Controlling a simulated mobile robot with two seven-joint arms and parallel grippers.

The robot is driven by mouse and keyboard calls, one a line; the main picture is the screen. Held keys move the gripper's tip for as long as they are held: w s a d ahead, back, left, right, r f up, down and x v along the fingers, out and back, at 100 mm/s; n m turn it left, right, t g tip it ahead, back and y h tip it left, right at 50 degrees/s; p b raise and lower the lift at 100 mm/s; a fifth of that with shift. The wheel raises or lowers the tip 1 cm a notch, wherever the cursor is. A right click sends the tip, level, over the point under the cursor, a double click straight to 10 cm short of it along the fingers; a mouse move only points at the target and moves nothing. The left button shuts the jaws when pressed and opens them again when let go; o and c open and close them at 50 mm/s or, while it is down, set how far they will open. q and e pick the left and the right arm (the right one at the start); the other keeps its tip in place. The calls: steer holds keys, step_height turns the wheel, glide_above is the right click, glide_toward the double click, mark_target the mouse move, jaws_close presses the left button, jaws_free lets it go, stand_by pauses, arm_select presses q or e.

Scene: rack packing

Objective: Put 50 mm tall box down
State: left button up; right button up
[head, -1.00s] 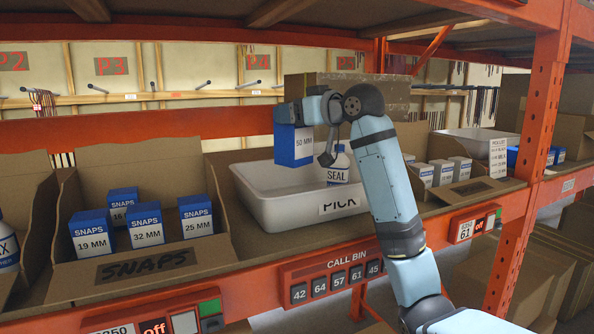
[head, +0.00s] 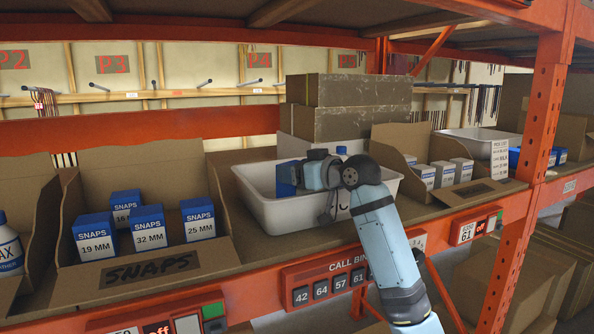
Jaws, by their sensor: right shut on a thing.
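The 50 mm box (head: 285,178) is a blue and white box, now low inside the white pick bin (head: 268,214). My right gripper (head: 297,177) is shut on it, and the gripper and wrist hide most of the box. Whether the box touches the bin floor cannot be told. A white bottle with a blue cap (head: 341,150) stands in the bin behind my arm, mostly hidden. My left gripper is not in view.
A cardboard SNAPS bin (head: 150,268) with several blue and white boxes stands left of the pick bin. Stacked brown cartons (head: 345,92) are behind it. A cardboard bin (head: 470,190) with small white boxes is to the right. An orange upright (head: 540,130) stands further right.

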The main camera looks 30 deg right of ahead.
steer(key=o, duration=1.1)
steer(key=b+v, duration=0.2)
steer(key=v, duration=1)
